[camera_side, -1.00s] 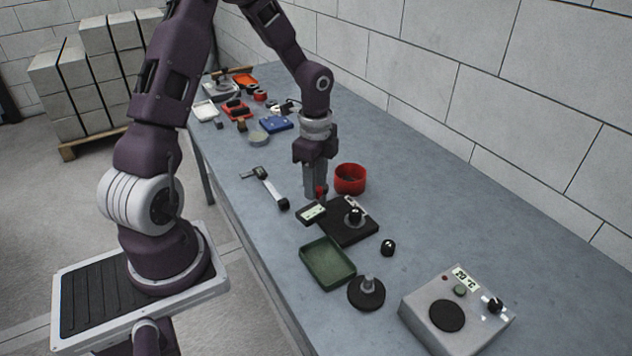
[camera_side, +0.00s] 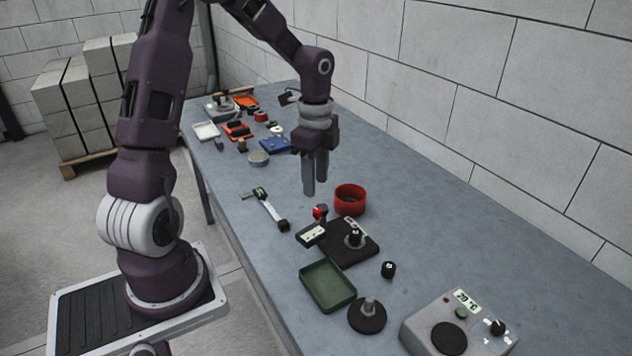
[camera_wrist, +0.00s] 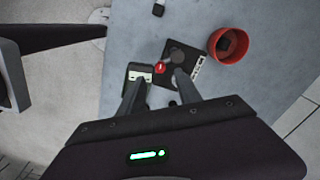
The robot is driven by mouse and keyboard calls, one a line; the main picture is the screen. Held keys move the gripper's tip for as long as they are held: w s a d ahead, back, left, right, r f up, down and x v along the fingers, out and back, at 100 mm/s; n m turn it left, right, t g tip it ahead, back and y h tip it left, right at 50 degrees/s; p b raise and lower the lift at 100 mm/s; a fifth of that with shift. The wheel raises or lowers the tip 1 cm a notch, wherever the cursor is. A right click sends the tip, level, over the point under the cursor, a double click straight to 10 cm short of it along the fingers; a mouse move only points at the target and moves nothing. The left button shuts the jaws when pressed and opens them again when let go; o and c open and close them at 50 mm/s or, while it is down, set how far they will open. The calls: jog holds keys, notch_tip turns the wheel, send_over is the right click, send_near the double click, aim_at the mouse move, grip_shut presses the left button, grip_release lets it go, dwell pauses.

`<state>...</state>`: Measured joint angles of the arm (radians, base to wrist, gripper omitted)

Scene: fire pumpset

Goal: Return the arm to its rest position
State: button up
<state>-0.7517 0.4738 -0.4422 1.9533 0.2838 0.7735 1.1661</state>
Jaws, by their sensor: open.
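My gripper (camera_side: 315,190) hangs above the table with its two grey fingers pointing down, apart and empty. It is behind and above a small red-and-black part (camera_side: 320,211), left of the red bowl (camera_side: 350,200). In the wrist view the fingers (camera_wrist: 158,92) spread on either side of the red part (camera_wrist: 161,67), which stands below beside a black plate (camera_wrist: 188,60). The red bowl (camera_wrist: 229,45) shows there too, with a dark object inside it.
A caliper-like tool (camera_side: 268,208) lies left. A black base with a knob (camera_side: 352,248), a green tray (camera_side: 327,286), a black disc with a post (camera_side: 367,315) and a grey control box (camera_side: 458,325) stand in front. Several small parts and trays lie behind, around a blue block (camera_side: 275,145).

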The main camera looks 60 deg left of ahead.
jog(key=s+d+r+n+t+y, duration=0.2)
jog(key=s+d+r+n, duration=0.3)
jog(key=s+d+r, duration=0.5)
jog(key=s+d+r+n+t+h, duration=0.2)
jog(key=s+d+r+n+t, duration=0.1)
jog(key=s+n, duration=0.3)
jog(key=shift+s+d+r+n+t, duration=0.3)
jog(key=shift+s+d+r, duration=0.35)
jog(key=shift+s+d, duration=0.4)
